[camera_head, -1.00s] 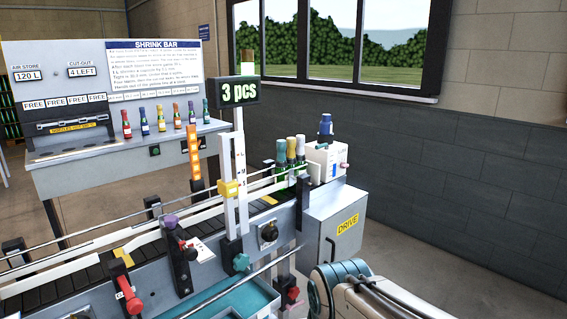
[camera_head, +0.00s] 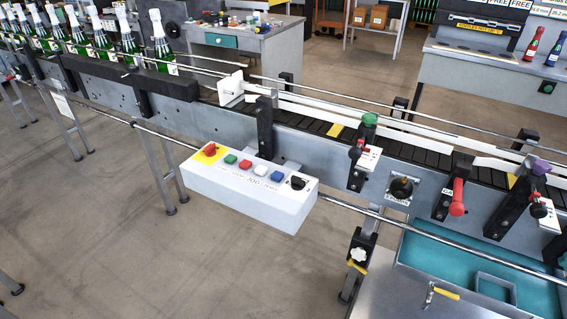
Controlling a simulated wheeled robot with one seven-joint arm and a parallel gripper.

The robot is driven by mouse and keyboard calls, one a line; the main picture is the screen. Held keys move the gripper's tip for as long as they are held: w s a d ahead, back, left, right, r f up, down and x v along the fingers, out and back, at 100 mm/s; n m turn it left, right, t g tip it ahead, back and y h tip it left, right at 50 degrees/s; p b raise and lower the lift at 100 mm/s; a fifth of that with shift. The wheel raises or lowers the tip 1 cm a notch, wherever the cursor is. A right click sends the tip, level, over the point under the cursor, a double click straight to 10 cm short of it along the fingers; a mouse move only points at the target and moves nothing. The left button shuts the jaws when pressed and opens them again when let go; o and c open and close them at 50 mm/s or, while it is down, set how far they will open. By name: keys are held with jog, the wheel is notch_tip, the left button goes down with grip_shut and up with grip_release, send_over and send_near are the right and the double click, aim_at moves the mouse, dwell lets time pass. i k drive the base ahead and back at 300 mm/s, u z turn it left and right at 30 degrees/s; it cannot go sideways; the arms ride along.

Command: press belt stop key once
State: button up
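A white control box (camera_head: 240,202) hangs at the near side of the conveyor belt (camera_head: 309,124). On its sloped top, from left to right, are a red knob (camera_head: 210,149) on a yellow plate, a green key (camera_head: 231,159), a red key (camera_head: 245,164), a white key (camera_head: 260,170), a blue key (camera_head: 277,177) and a black dial (camera_head: 297,183). Lettering below the keys is too small to read surely, so I cannot tell from it which one is the belt stop key. My gripper is not in view.
Green bottles with white tops (camera_head: 104,37) stand in a row on the belt's left part. A rail (camera_head: 345,203) runs along the conveyor's near side. A teal tray (camera_head: 450,258) sits at lower right. The floor (camera_head: 100,240) before the box is clear.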

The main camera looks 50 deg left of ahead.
aim_at(246, 164)
jog(key=u, duration=2.25)
